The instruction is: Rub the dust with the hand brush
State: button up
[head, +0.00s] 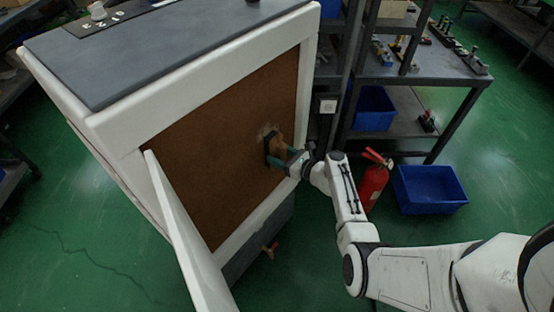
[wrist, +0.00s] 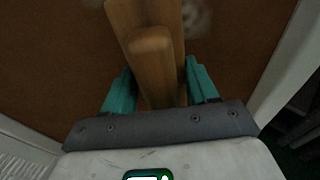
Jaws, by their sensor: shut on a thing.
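The hand brush has a wooden handle and back; it shows large in the wrist view (wrist: 150,50) and small in the head view (head: 273,146), against the brown panel (head: 215,150) of the white cabinet. My gripper (head: 287,160) is shut on the brush, with teal fingers on both sides of the handle in the wrist view (wrist: 160,90). The dust is a pale smudge (head: 265,131) on the panel by the brush's upper end. It also shows in the wrist view (wrist: 197,18), just right of the brush. The brush's bristles cannot be made out.
The cabinet's white door (head: 188,235) stands open at the panel's left. A red fire extinguisher (head: 373,180) and a blue bin (head: 430,189) stand on the green floor right of the cabinet, near my arm. Shelving (head: 420,60) is behind.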

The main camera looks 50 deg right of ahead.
aim_at(284, 143)
jog(key=shift+d+b, duration=2.6)
jog(key=shift+d, duration=2.05)
jog(key=shift+d+r, duration=0.2)
notch_tip(284, 143, up, 2)
jog(key=shift+s+r+p, duration=0.1)
jog(key=shift+s+p, duration=0.05)
jog(key=shift+p, duration=1.1)
jog(key=shift+w+a+p, duration=0.2)
jog(key=shift+a+p, duration=1.35)
jog(key=shift+a, duration=0.95)
jog(key=shift+w+a+p, duration=0.15)
jog(key=shift+a+p, duration=1.4)
jog(key=shift+a, duration=1.3)
jog(key=shift+s+a, duration=0.1)
jog(key=shift+a, duration=3.95)
jog(key=shift+w+a, duration=0.2)
jog(key=shift+s+r, duration=0.1)
jog(key=shift+r, duration=0.9)
jog(key=shift+d+b, duration=0.7)
jog(key=shift+d, duration=1.7)
jog(key=shift+s+d+b, duration=0.15)
jog(key=shift+d+b, duration=0.4)
jog(key=shift+d, duration=1.15)
jog(key=shift+s+d+b, duration=0.1)
jog(key=shift+d+b, duration=0.45)
jog(key=shift+d, duration=1.15)
